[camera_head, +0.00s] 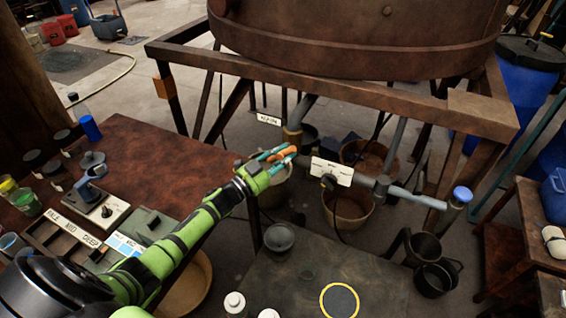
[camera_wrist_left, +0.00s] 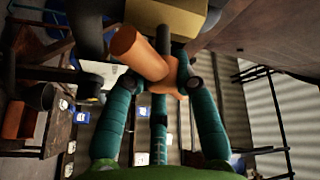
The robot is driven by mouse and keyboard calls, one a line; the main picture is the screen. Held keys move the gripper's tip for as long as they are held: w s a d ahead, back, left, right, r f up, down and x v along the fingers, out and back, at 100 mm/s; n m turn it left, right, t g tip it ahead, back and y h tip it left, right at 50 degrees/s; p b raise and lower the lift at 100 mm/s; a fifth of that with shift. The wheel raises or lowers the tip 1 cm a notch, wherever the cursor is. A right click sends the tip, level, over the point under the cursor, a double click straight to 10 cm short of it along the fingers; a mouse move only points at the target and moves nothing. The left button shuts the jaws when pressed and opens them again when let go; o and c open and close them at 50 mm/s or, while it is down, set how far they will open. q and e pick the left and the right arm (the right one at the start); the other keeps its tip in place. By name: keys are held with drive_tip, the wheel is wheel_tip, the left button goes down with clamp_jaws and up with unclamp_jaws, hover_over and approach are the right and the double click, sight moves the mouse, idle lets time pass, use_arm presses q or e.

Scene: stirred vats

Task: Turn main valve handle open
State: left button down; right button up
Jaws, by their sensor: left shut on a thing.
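The main valve handle (camera_wrist_left: 138,52) is an orange lever below a brass-coloured valve body (camera_wrist_left: 190,16) in the left wrist view. In the head view the orange handle (camera_head: 287,152) shows in part between teal fingers, below the vat's front beam. My left gripper (camera_head: 282,154), with a green wrist and teal fingers, reaches it from the lower left. In the left wrist view the fingers (camera_wrist_left: 160,95) are shut around part of the handle, and its orange end sticks out to the upper left. The fingers hide some of the handle. My right gripper is not in view.
A large rusty vat (camera_head: 350,40) stands on a brown frame (camera_head: 345,90) above. A pipe with a white label (camera_head: 331,172) runs right from the valve to a blue-capped end (camera_head: 461,195). Buckets stand below. A red-brown bench (camera_head: 150,150) with boxes lies left.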

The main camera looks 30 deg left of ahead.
use_arm(q)
drive_tip(key=n+t+b, duration=0.1)
drive_tip(key=n, duration=0.1)
drive_tip(key=n+t+y+b, duration=0.1)
drive_tip(key=n, duration=0.2)
drive_tip(key=shift+n, duration=0.3)
drive_tip(key=shift+r+n+t+y+b, duration=0.1)
drive_tip(key=shift+n+t+y+b, duration=0.5)
drive_tip(key=shift+n, duration=0.9)
drive_tip(key=shift+r+n+t+y+b, duration=0.1)
drive_tip(key=shift+n+t+y+b, duration=0.3)
drive_tip(key=shift+n+y, duration=0.75)
drive_tip(key=shift+n, duration=0.55)
drive_tip(key=c, duration=1)
unclamp_jaws()
drive_tip(key=shift+h, duration=0.35)
drive_tip(key=shift+o, duration=0.2)
drive_tip(key=shift+s+a, duration=0.1)
drive_tip(key=shift+s, duration=0.05)
drive_tip(key=v, duration=1.1)
drive_tip(key=shift+s+f, duration=0.25)
drive_tip(key=shift+s, duration=0.1)
drive_tip(key=shift+f, duration=0.1)
